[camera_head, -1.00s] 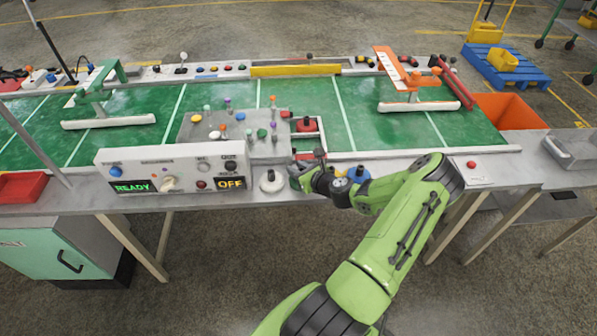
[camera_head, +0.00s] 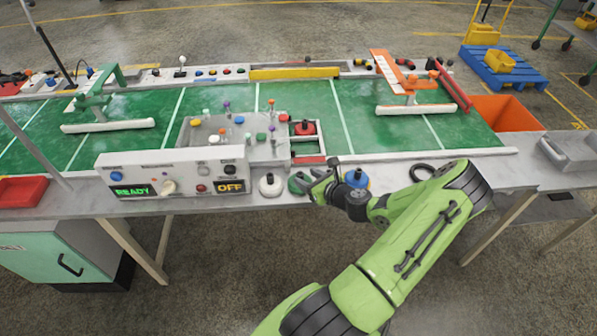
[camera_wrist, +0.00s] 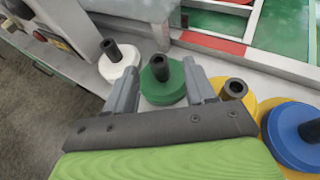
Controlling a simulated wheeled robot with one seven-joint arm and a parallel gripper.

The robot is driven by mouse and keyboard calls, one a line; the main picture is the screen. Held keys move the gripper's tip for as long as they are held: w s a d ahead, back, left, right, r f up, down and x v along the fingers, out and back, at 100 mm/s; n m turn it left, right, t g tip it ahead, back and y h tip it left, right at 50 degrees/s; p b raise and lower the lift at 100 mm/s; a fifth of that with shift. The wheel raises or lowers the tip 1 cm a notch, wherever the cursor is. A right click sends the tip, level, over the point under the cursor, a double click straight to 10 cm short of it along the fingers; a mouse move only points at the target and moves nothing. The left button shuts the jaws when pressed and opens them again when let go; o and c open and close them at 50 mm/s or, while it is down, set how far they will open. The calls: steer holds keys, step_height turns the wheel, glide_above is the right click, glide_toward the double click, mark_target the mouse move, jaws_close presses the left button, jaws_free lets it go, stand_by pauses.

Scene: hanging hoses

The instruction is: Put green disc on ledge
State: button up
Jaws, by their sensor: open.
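The green disc (camera_head: 298,184) stands upright on the grey front strip of the table, with a black peg on top; it also shows in the wrist view (camera_wrist: 163,88). My gripper (camera_head: 312,184) is at its right side in the head view and partly covers it. In the wrist view my gripper (camera_wrist: 161,72) is open, with one finger on each side of the green disc. Whether the fingers touch it, I cannot tell. I cannot tell which surface is the ledge; the grey front strip (camera_head: 410,184) runs along the table.
A white disc (camera_head: 269,186) stands left of the green one. A yellow disc (camera_wrist: 240,106) and a blue disc (camera_wrist: 296,134) stand to the right. A red disc (camera_head: 304,128) sits behind, near a red-edged frame (camera_head: 308,160). A control box (camera_head: 175,172) stands left.

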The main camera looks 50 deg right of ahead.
steer(key=v, duration=0.6)
steer(key=w+a+r+n+g+y, duration=0.3)
steer(key=a+r+n+g, duration=0.1)
steer(key=a+n, duration=0.55)
steer(key=w+a+r+n+g+y, duration=0.2)
steer(key=w+a+r+n+g, duration=0.15)
steer(key=a+n, duration=0.6)
steer(key=s+a+r+n+h, duration=0.2)
steer(key=s+a+r+n, duration=1.1)
steer(key=r+n, duration=0.4)
steer(key=shift+s+a+n, duration=0.3)
steer(key=shift+s+n, duration=0.55)
steer(key=shift+n, duration=0.25)
